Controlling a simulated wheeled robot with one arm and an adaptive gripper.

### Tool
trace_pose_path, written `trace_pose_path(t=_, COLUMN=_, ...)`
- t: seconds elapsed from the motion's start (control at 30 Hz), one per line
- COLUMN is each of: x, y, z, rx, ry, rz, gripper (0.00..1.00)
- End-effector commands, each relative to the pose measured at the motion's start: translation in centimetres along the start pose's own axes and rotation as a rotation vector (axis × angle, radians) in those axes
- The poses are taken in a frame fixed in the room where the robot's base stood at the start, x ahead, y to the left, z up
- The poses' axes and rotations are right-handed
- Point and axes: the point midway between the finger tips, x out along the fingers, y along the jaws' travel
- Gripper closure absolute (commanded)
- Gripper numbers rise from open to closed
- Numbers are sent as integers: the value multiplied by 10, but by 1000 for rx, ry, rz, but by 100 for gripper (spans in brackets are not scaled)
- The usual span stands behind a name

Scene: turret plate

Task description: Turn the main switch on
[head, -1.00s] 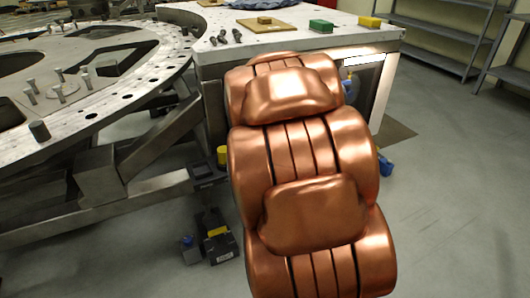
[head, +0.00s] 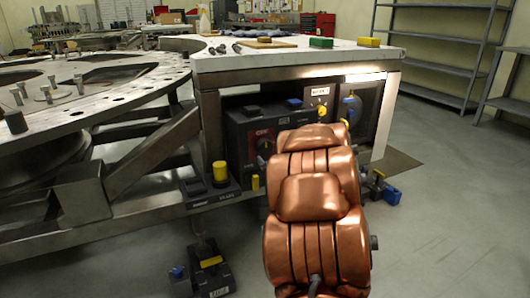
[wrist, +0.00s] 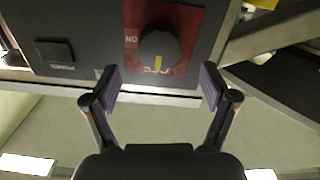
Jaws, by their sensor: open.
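The main switch is a dark round knob (wrist: 158,48) with a yellow mark, on a red plate (wrist: 190,22) in the wrist view. The lettering there appears upside down: "ON" at the plate's left, and what looks like "OFF" below the knob. The yellow mark points down to that lower label. In the head view the red plate (head: 263,142) shows on a dark box under the table. My gripper (wrist: 158,90) is open and empty. Its fingertips are apart on either side, lower in the picture than the knob, not touching it. My arm hides the gripper in the head view.
The dark box (head: 238,130) sits under the metal table (head: 300,62). A yellow button (head: 220,172) stands on a unit left of my arm, and a pedal-like unit (head: 212,275) is on the floor. A blue-handled part (head: 350,108) is to the right.

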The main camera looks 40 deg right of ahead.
Motion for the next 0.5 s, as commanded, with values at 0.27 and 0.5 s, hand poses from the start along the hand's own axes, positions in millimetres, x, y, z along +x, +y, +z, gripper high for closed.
trace_pose_path(t=0.27, x=33, y=-1, z=3, rx=-1, ry=0, rz=-2, gripper=15)
trace_pose_path(t=0.5, x=61, y=-1, z=2, rx=-1, ry=-1, rz=-1, gripper=15)
